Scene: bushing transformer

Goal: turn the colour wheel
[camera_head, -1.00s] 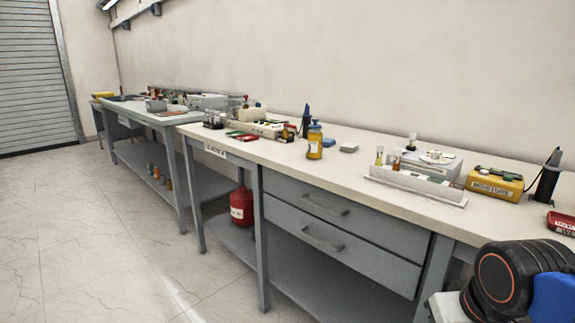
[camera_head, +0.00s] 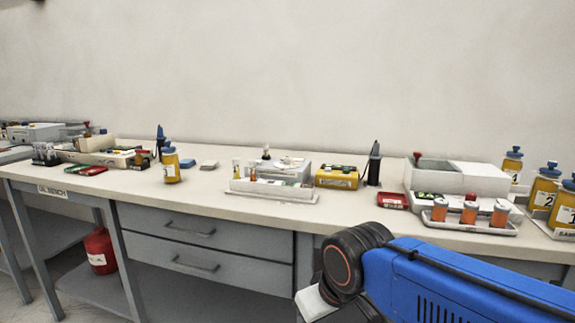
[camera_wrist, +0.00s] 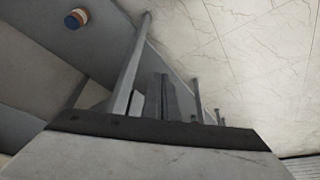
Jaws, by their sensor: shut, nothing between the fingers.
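On the bench in the head view stands a pale box with a round whitish disc on its top, which looks like the colour wheel (camera_head: 290,163); its markings are too small to read. A white rack with small vials stands in front of it and hides part of its front. My gripper (camera_wrist: 154,98) shows in the wrist view, its two grey fingers close together, shut and empty. It points past bench legs and the floor, and the wheel is not in that view. In the head view my blue arm crosses the lower right, and my fingers are out of sight.
The white vial rack (camera_head: 272,193) sits near the bench's front edge. A yellow box (camera_head: 337,178) and a dark upright holder (camera_head: 374,165) stand to the wheel's right. An amber bottle (camera_head: 171,166) stands to the left. The bench top (camera_head: 212,187) is bare between bottle and rack.

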